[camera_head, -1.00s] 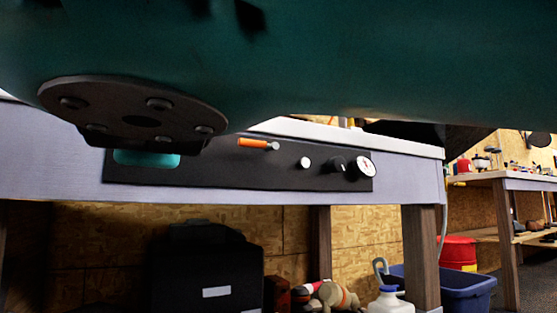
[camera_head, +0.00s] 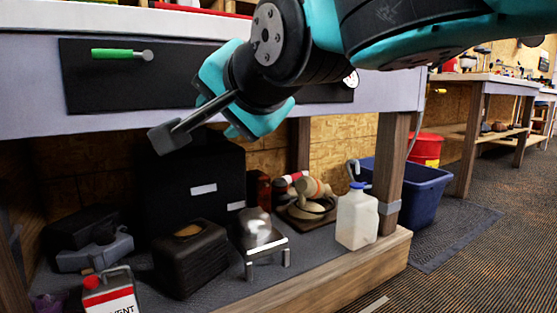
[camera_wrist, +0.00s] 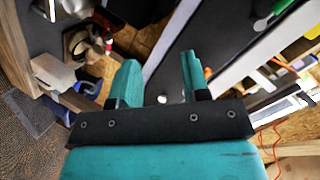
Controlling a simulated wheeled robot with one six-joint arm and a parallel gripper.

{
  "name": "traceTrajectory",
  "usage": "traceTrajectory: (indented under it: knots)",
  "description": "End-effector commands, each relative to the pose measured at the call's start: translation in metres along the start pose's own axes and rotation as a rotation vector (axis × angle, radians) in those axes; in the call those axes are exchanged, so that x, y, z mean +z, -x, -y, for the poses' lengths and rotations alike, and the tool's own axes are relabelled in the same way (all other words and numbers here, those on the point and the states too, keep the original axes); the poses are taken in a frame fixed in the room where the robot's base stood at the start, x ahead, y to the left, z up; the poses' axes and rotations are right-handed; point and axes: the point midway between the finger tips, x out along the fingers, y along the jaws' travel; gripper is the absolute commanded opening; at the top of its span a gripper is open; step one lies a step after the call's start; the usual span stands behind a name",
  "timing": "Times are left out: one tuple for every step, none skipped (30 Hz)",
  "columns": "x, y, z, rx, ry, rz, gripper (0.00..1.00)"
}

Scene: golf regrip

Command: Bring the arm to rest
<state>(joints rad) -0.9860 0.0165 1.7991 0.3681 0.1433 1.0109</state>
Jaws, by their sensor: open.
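My gripper (camera_wrist: 157,80) shows in the wrist view as two teal fingers, set apart, with nothing held between them. In the head view my arm reaches in from the upper right. Its dark wrist and teal end hang in front of the workbench's front panel (camera_head: 78,80). Where the fingertips end cannot be told there. A green-handled lever (camera_head: 118,54) on the panel is to the left of the wrist, apart from it. It also shows at the top right of the wrist view (camera_wrist: 272,14).
Below the bench are a dark case (camera_head: 165,190), a black box (camera_head: 190,260), a white jug (camera_head: 357,218) and a red-and-white solvent can (camera_head: 108,296). A blue bin (camera_head: 425,195) and a red bucket (camera_head: 427,148) stand right of the bench leg. The floor at right is clear.

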Motion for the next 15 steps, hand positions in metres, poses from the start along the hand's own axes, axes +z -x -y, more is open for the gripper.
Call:
traceTrajectory:
  knots:
    - [-0.025, 0.017, -0.012, 0.083, 0.082, 0.059, 0.42]
    - [-0.029, 0.025, -0.026, 0.125, 0.138, 0.106, 0.42]
    - [-0.032, 0.037, -0.045, 0.178, 0.208, 0.175, 0.42]
    - [-0.033, 0.047, -0.059, 0.212, 0.258, 0.232, 0.42]
    - [-0.034, 0.059, -0.072, 0.242, 0.305, 0.289, 0.42]
    - [-0.033, 0.076, -0.088, 0.273, 0.364, 0.368, 0.42]
    - [-0.032, 0.089, -0.099, 0.291, 0.403, 0.427, 0.42]
    - [-0.029, 0.102, -0.109, 0.304, 0.437, 0.485, 0.42]
    - [-0.026, 0.120, -0.120, 0.314, 0.480, 0.561, 0.42]
    - [-0.022, 0.134, -0.127, 0.316, 0.508, 0.616, 0.42]
    - [-0.019, 0.147, -0.133, 0.314, 0.533, 0.667, 0.42]
    - [-0.015, 0.165, -0.140, 0.309, 0.563, 0.735, 0.42]
    - [-0.011, 0.178, -0.144, 0.299, 0.584, 0.783, 0.42]
    - [-0.007, 0.191, -0.147, 0.288, 0.601, 0.830, 0.42]
    - [-0.002, 0.208, -0.149, 0.268, 0.624, 0.888, 0.42]
